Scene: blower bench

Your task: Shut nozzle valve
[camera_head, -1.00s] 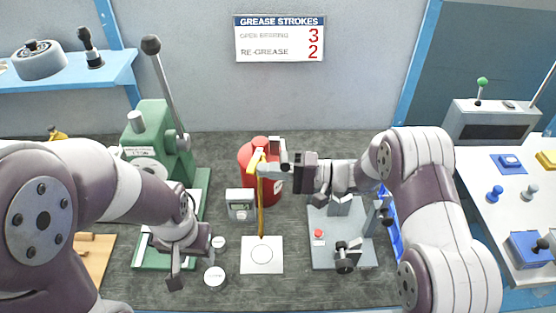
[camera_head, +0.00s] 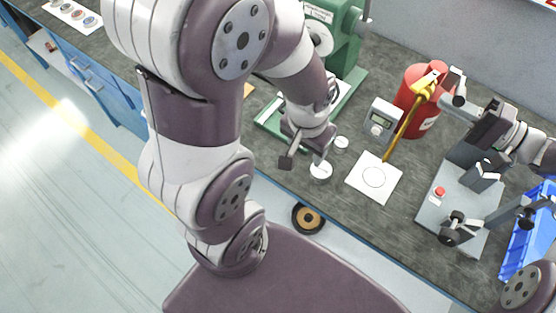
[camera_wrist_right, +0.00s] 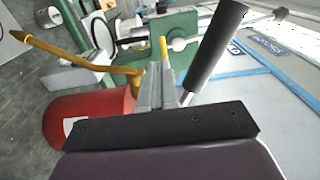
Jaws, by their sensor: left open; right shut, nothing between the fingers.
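The red canister (camera_head: 415,93) stands on the bench with a yellow nozzle pipe (camera_head: 402,130) slanting down from its top; both show in the right wrist view, the canister (camera_wrist_right: 85,118) below the pipe (camera_wrist_right: 80,55). A small yellow piece (camera_wrist_right: 163,48) stands just beyond my right fingertips; I cannot tell whether they touch it. My right gripper (camera_head: 458,108) is shut and empty beside the canister's top; its fingers (camera_wrist_right: 158,85) show in the wrist view. A dark cylindrical grip (camera_wrist_right: 216,48) is close beside them. My left gripper (camera_head: 305,164) is open above the bench's front.
A white square plate (camera_head: 374,178) lies below the pipe, with a small meter (camera_head: 382,118) behind it. A grey fixture (camera_head: 455,205) and blue bin (camera_head: 528,235) are to the right. Small round tins (camera_head: 341,144) are near my left gripper.

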